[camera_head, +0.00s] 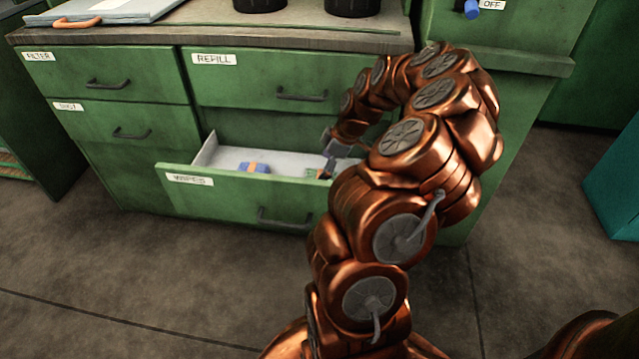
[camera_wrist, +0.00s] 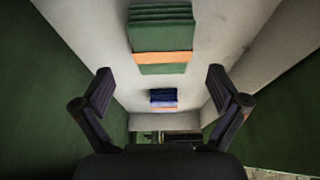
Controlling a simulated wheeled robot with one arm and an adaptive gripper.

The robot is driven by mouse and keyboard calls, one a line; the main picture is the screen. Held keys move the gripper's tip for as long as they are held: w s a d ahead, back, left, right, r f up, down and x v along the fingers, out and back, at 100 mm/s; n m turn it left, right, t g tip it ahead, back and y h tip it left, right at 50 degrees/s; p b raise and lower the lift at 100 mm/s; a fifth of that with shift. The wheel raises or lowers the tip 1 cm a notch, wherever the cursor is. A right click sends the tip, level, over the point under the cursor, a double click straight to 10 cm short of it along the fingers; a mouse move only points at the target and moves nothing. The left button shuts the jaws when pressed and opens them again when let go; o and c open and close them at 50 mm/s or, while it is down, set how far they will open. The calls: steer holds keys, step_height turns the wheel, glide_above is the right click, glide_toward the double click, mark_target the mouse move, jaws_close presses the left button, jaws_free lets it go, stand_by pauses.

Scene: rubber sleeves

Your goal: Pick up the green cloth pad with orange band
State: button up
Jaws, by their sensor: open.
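The green cloth pad with orange band (camera_wrist: 160,30) lies in the open drawer (camera_head: 235,186). In the wrist view it is at the top centre, folded in layers, ahead of the finger gap. In the head view only a small part of the green pad (camera_head: 311,173) shows, beside my gripper (camera_head: 327,158) and partly hidden by it. In the wrist view my gripper (camera_wrist: 160,82) is open and empty, its two dark fingers apart on either side. I cannot tell its exact height above the pad.
A blue pad with an orange band (camera_head: 254,168) lies to the left in the same drawer; it also shows in the wrist view (camera_wrist: 163,97). The drawer's walls stand close around. Above is a shut drawer marked REFILL (camera_head: 265,80), under the counter (camera_head: 225,38).

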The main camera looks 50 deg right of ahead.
steer(key=b+x, duration=0.1)
steer(key=x, duration=0.3)
steer(key=shift+a+f, duration=0.25)
steer(key=shift+f, duration=0.1)
steer(key=c, duration=1.2)
steer(key=shift+r, duration=0.2)
step_height(320, 180, up, 10)
steer(key=shift+f+p, duration=0.1)
steer(key=shift+p, duration=0.95)
